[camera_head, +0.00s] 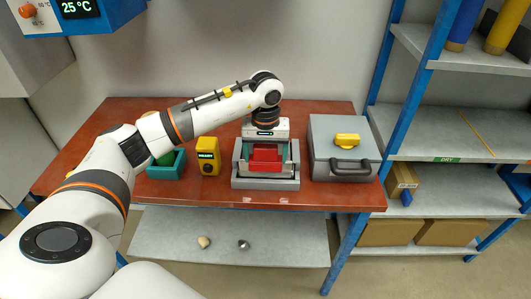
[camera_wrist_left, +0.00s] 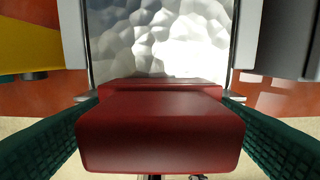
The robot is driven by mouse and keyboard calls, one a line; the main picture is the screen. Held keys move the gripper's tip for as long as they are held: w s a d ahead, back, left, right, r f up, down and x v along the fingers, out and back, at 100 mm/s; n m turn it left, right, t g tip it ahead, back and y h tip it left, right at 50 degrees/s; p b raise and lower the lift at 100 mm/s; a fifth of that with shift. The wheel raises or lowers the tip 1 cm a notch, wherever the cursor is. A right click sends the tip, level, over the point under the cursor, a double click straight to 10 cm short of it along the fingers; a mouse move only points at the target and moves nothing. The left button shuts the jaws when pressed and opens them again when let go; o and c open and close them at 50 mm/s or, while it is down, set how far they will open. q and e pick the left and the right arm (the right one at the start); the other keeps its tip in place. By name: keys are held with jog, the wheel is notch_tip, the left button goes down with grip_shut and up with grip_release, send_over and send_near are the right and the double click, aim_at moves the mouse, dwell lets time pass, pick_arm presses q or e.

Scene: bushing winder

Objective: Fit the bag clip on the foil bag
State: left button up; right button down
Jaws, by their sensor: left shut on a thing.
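The red bag clip (camera_head: 266,157) is between the fingers of my left gripper (camera_head: 266,150), over the grey holder (camera_head: 265,184) on the table. In the left wrist view the bag clip (camera_wrist_left: 160,130) fills the near middle, with a dark green finger pad on each side; the gripper is shut on it. The crinkled silver foil bag (camera_wrist_left: 160,38) lies directly beyond the clip's far edge in that view. The clip overlaps the bag's near edge in the picture; I cannot tell whether it is around the edge. My right gripper is not in view.
A yellow device (camera_head: 208,157) and a teal bin (camera_head: 165,171) stand left of the holder. A grey case (camera_head: 345,165) with a yellow object (camera_head: 347,139) on its lid stands close on the right. A blue rack post (camera_head: 403,95) rises beyond the table's right end.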

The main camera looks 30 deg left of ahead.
pick_arm(q)
jog(key=shift+f, duration=0.2)
jog(key=o, duration=0.9)
jog(key=shift+d, duration=0.1)
jog(key=shift+s+f, duration=0.1)
jog(key=shift+r+b, duration=0.4)
jog(key=shift+r, duration=0.05)
notch_tip(320, 180, up, 10)
jog(key=shift+r+b, duration=0.1)
jog(key=shift+b, duration=0.85)
jog(key=shift+r, duration=0.7)
